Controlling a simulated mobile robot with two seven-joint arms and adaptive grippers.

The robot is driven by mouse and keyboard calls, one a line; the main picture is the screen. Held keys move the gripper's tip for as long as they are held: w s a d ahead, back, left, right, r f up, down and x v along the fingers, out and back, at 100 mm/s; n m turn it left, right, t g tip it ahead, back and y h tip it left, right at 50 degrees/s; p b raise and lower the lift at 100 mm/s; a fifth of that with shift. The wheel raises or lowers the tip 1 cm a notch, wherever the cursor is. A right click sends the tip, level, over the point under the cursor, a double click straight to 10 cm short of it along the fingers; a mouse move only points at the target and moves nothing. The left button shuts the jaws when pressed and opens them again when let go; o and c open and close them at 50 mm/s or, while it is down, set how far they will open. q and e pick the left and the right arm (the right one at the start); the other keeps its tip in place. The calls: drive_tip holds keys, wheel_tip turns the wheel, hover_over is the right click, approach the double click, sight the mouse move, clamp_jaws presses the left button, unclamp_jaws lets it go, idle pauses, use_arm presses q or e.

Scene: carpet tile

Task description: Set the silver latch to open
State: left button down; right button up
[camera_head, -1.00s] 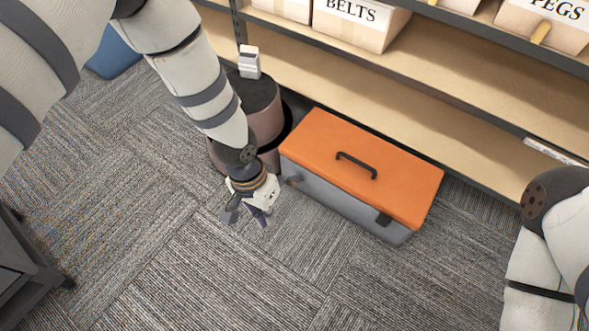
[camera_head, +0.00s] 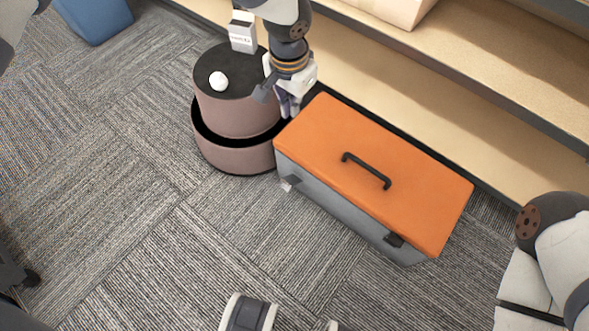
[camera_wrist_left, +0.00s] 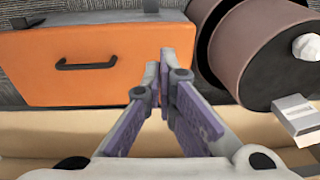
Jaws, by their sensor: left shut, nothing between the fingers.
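A grey toolbox with an orange lid (camera_head: 330,130) and a black handle (camera_head: 367,170) stands on the carpet. The silver latch (camera_head: 291,182) is at the left end of its front side and appears to stick outward. It also shows in the left wrist view (camera_wrist_left: 150,5), at the top edge. A black latch (camera_head: 393,240) is at the right end of the same side. My left gripper (camera_head: 289,112) is shut and empty near the box's back left corner, apart from the silver latch. Its closed fingers (camera_wrist_left: 164,65) show in the left wrist view.
A round brown two-tier container (camera_head: 232,112) stands close left of the toolbox, with a white ball (camera_head: 218,81) and a small white box (camera_head: 242,32) on top. A wooden shelf (camera_head: 460,110) runs behind. Carpet in front is clear.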

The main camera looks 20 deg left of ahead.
use_arm(q)
drive_tip(key=g+b, duration=0.2)
drive_tip(key=b, duration=0.7)
approach(287, 181)
drive_tip(key=f+b, duration=0.1)
drive_tip(key=f, duration=0.1)
drive_tip(key=f+b, duration=0.1)
drive_tip(key=f, duration=0.1)
drive_tip(key=f+b, duration=0.2)
drive_tip(key=shift+w+d+f, duration=0.15)
drive_tip(key=shift+w+f, duration=0.1)
drive_tip(key=shift+f, duration=0.05)
use_arm(e)
drive_tip(key=s+f+g, duration=0.2)
drive_tip(key=s+f, duration=0.2)
drive_tip(key=f, duration=0.7)
drive_tip(key=shift+f, duration=0.4)
drive_tip(key=shift+s, duration=0.1)
use_arm(q)
drive_tip(key=shift+s+f+p, duration=0.3)
drive_tip(key=shift+s+p, duration=0.25)
drive_tip(key=shift+s, duration=0.1)
drive_tip(key=shift+s+a+f, duration=0.1)
drive_tip(key=shift+a+f, duration=0.15)
use_arm(e)
drive_tip(key=shift+r, duration=0.4)
